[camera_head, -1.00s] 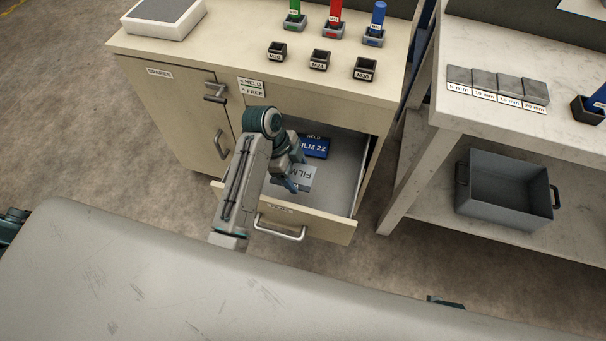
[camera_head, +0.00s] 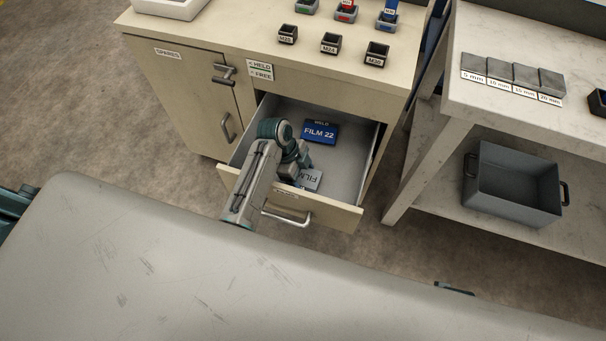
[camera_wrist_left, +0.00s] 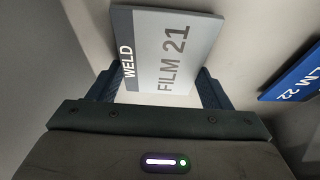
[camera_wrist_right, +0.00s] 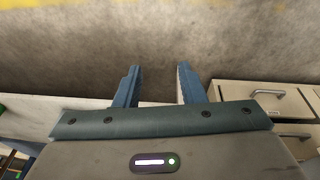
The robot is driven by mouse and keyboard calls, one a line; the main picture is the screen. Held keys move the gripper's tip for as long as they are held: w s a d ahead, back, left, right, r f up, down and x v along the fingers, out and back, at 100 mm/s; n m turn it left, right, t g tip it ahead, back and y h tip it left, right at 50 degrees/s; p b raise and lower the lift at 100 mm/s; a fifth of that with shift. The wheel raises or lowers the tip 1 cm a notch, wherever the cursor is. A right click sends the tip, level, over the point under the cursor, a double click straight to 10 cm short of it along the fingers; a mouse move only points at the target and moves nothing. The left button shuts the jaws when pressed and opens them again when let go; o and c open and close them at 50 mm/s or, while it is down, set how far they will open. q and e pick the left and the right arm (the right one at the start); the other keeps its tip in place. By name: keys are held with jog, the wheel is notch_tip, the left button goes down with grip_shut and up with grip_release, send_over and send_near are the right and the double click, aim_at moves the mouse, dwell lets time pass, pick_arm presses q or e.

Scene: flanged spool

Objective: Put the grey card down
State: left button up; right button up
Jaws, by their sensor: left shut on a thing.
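The grey card (camera_head: 309,179), marked FILM 21, is inside the open drawer (camera_head: 346,169), near its front. My left gripper (camera_head: 293,172) reaches down into the drawer and is shut on the card. In the left wrist view the grey card (camera_wrist_left: 168,48) sits between the two fingers of the gripper (camera_wrist_left: 157,84), its WELD strip on the left. I cannot tell whether it touches the drawer floor. My right gripper (camera_wrist_right: 158,70) shows in the right wrist view with its fingers apart and nothing between them.
A blue FILM 22 card (camera_head: 320,132) lies in the drawer behind the grey card. The drawer has a front handle (camera_head: 286,218) and low side walls. HELD and FREE labels (camera_head: 261,72) are on the cabinet. A grey bin (camera_head: 513,186) stands on the shelf at right.

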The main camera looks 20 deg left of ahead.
pick_arm(q)
jog(key=shift+f, duration=0.1)
jog(key=o, duration=1)
pick_arm(e)
jog(key=shift+s+f, duration=0.1)
pick_arm(q)
jog(key=shift+o, duration=0.2)
jog(key=shift+r, duration=0.3)
jog(key=v, duration=1.1)
jog(key=shift+a+r+p, duration=0.2)
jog(key=shift+r+p, duration=0.05)
jog(key=shift+p, duration=0.15)
pick_arm(e)
jog(key=f, duration=0.3)
jog(key=shift+s+d, duration=0.1)
jog(key=shift+s, duration=0.3)
jog(key=shift+r, duration=0.1)
